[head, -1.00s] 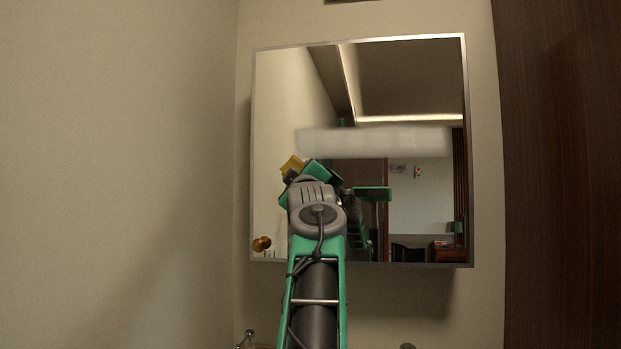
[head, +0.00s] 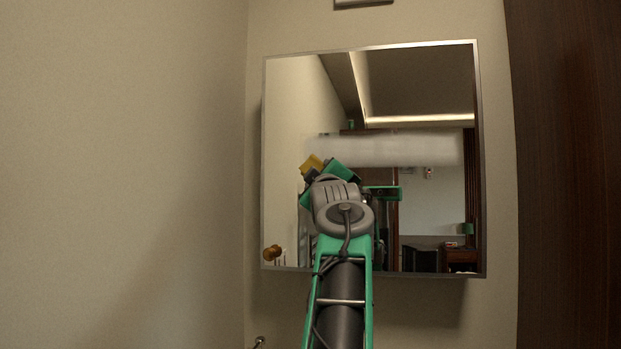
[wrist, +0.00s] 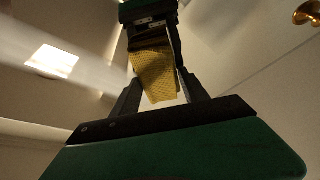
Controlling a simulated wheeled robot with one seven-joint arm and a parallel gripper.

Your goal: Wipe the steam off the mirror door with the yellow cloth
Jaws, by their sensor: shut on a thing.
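The mirror door (head: 420,215) of a wall cabinet is ahead in the head view, and looks shut. A whitish horizontal band of steam (head: 400,151) crosses its middle; the glass above and below is clear. The band also shows in the wrist view (wrist: 82,72). My gripper (head: 312,166) is in front of the mirror's left part, just below the band's left end. It is shut on the yellow cloth (head: 311,162), which hangs between the fingers in the wrist view (wrist: 154,75). I cannot tell whether the cloth touches the glass.
A brass knob (head: 272,252) is at the door's lower left; it also shows in the wrist view (wrist: 308,13). A plain wall (head: 120,170) stands close on the left, and a dark wood panel (head: 570,170) on the right. The mirror reflects the room and my arm.

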